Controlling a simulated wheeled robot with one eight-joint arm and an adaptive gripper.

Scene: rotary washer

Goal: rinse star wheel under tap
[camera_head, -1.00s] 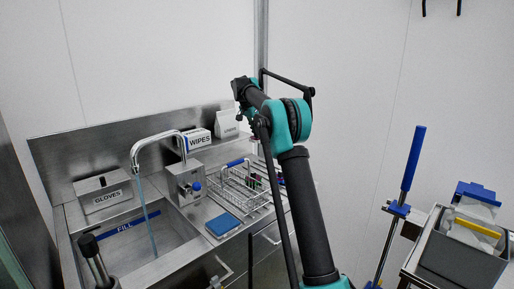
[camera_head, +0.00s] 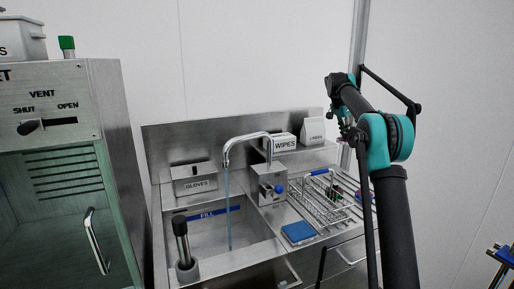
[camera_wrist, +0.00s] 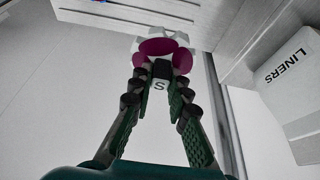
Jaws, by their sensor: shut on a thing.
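In the head view my gripper (camera_head: 346,132) is raised above the right end of the drying rack, and the wheel is too small there to make out clearly. The tap (camera_head: 246,139) arches over the sink (camera_head: 260,228), left of my gripper. A thin bluish stream (camera_head: 229,205) falls from its spout into the basin, clear of the wheel.
A wire rack (camera_head: 318,205) holds small coloured parts. A glass-fronted cabinet (camera_head: 60,180) is at left.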

